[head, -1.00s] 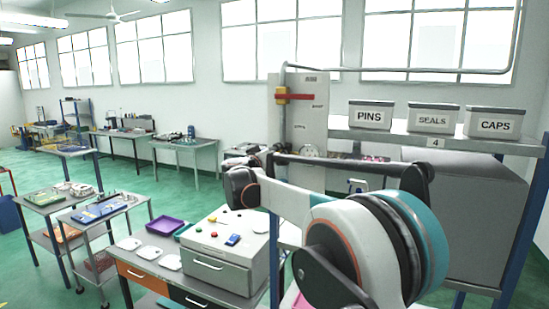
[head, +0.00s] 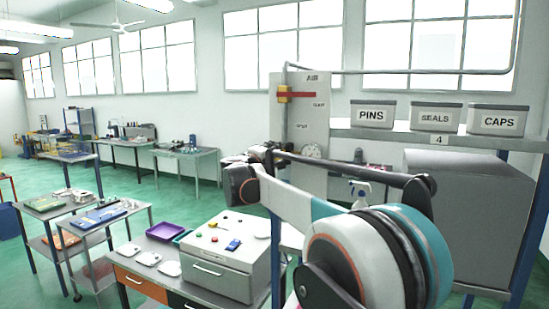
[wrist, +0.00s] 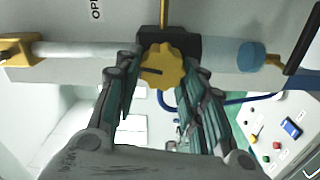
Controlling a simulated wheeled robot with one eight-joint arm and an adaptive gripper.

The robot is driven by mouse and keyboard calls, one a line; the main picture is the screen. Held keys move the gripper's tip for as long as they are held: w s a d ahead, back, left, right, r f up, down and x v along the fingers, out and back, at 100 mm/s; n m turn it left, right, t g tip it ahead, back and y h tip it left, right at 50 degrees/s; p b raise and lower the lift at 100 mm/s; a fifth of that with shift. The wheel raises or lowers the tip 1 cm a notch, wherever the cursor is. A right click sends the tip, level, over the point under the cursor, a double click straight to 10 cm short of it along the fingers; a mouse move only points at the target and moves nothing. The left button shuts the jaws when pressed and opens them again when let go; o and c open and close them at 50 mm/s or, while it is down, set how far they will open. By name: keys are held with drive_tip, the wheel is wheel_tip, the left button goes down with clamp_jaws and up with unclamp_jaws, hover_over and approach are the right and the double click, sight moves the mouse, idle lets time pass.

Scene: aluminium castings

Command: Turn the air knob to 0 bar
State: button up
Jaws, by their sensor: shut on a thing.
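The yellow lobed air knob (wrist: 168,62) is in the upper middle of the wrist view, in front of a dark block on a grey pipe. A dark mark on its face lies nearly level and reaches toward the left. My gripper (wrist: 160,76) is shut on the knob, with one finger on each side. In the head view, the tall grey air panel (head: 304,115) stands against the back wall, with a round gauge (head: 312,151) low on it. My arm's end is in front of the panel there, and the knob is hidden.
A yellow fitting (wrist: 18,50) and a blue cylinder (wrist: 250,54) flank the knob along the pipe. A grey box with buttons (head: 222,262) stands on the bench below. A shelf (head: 390,133) with labelled bins is to the right.

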drive_tip(key=shift+a+f+n, duration=0.1)
drive_tip(key=shift+n, duration=1)
drive_tip(key=o, duration=1)
drive_tip(key=shift+c, duration=0.2)
drive_tip(key=shift+s, duration=0.15)
drive_tip(key=v, duration=1.1)
drive_tip(key=shift+s+a, duration=0.15)
drive_tip(key=shift+s, duration=0.2)
